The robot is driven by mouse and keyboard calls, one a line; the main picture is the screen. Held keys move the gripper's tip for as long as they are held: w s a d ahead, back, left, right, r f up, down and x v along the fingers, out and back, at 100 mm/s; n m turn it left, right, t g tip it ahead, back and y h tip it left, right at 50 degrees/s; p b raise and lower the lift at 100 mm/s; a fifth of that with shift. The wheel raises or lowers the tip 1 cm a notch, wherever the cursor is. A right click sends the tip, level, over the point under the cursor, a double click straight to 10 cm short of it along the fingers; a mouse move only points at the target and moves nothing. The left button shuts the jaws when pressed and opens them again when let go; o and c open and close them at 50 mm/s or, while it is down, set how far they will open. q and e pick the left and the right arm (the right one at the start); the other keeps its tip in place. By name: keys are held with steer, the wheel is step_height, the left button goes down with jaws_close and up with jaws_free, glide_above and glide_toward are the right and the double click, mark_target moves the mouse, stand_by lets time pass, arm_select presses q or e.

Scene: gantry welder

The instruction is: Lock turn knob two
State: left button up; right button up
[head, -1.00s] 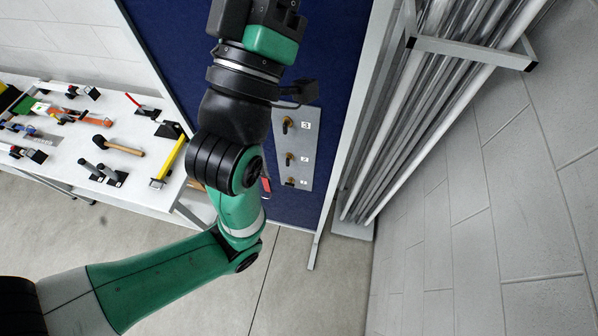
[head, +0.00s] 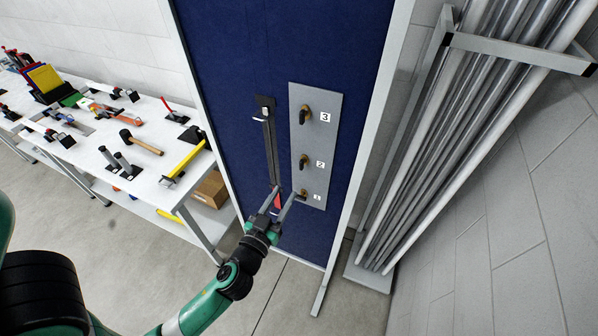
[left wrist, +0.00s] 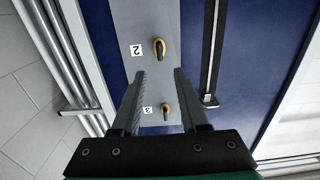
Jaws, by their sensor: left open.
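A grey plate (head: 312,175) on the blue board carries three turn knobs with yellow bases and dark handles. Knob two (head: 304,161) is the middle one, between knob three (head: 305,114) above and knob one (head: 303,193) below. My left gripper (head: 279,202) is open and empty, and it overlaps the plate's lower left in the head view. In the left wrist view the labels are upside down; knob two (left wrist: 160,48) shows beyond the fingertips (left wrist: 158,78), and knob three (left wrist: 165,110) shows between the fingers. No contact with any knob is visible. My right gripper is not in view.
A long dark bar (head: 270,145) hangs on the board left of the plate. A rack of metal tubes (head: 450,130) stands at the right. A white table (head: 140,185) with several tools is at the left.

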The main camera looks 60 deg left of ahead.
mark_target(300, 166)
arm_select(q)
steer(key=p+x, duration=0.2)
steer(key=x, duration=0.8)
steer(key=shift+w+a+r, duration=0.1)
steer(key=shift+w, duration=0.05)
jaws_close()
